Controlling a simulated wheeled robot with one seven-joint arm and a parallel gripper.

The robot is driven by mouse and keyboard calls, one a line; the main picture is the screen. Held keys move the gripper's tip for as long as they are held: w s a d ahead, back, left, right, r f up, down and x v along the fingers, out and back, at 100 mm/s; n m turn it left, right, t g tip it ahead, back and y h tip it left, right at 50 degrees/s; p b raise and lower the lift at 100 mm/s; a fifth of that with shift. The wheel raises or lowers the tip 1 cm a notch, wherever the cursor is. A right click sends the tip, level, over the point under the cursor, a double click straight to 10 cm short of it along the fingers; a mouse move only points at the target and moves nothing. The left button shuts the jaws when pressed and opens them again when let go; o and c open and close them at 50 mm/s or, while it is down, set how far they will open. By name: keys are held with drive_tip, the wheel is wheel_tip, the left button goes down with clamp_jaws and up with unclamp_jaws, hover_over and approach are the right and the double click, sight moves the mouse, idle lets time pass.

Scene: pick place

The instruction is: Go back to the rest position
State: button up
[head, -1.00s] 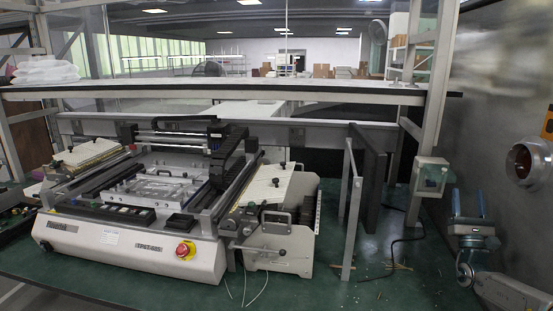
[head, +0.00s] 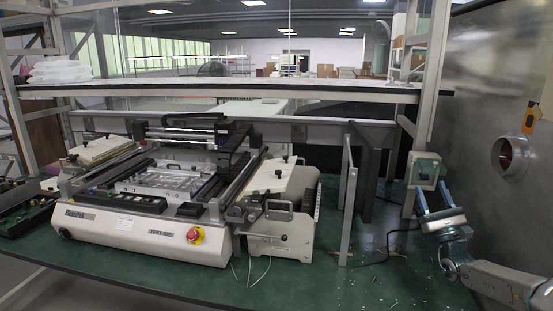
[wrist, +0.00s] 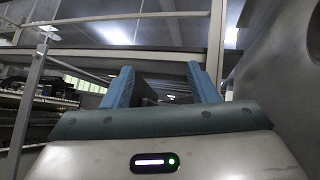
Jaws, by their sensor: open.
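My gripper (head: 434,197) is at the right side of the head view, its fingers pointing upward in front of the rack's right post. Its two blue fingers stand apart with nothing between them. In the wrist view my gripper (wrist: 162,85) also shows open and empty, with a shelf and ceiling lights beyond the fingers. My arm reaches in from the lower right corner.
A white pick-and-place machine (head: 140,240) with a red button (head: 195,235) stands on the green table (head: 350,285). A grey metal frame (head: 348,200) stands upright left of my gripper. A metal wall with a round port (head: 508,154) is close on the right.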

drive_tip(key=a+f+n+g+y+p, duration=0.15)
drive_tip(key=a+n+g+y, duration=1.05)
drive_tip(key=a, duration=1.3)
drive_tip(key=s+a+f+n+g+h, duration=0.25)
drive_tip(key=s+a+n+g, duration=0.2)
drive_tip(key=a, duration=0.25)
drive_tip(key=s+a+f+n+g+h, duration=0.1)
drive_tip(key=s+a+f+n+g, duration=0.2)
drive_tip(key=s+a+n+g, duration=0.25)
drive_tip(key=s+a+f+n+g+h+p, duration=0.1)
drive_tip(key=s+a+n+g+h, duration=0.15)
drive_tip(key=s, duration=0.45)
drive_tip(key=s+a+f+n+g+h+p, duration=0.1)
drive_tip(key=s+g+h, duration=0.1)
drive_tip(key=s+h, duration=0.3)
drive_tip(key=s+d+r+n+t+h+p, duration=0.1)
drive_tip(key=s+d+n+h, duration=0.1)
drive_tip(key=s, duration=0.5)
drive_tip(key=s+d+r+n+t+h, duration=0.1)
drive_tip(key=s+d+r+n+h, duration=0.1)
drive_tip(key=s+d+h, duration=0.2)
drive_tip(key=shift+s+d+r+t+p, duration=0.35)
drive_tip(key=shift+s+d, duration=0.95)
drive_tip(key=shift+s, duration=0.5)
drive_tip(key=shift+n, duration=0.25)
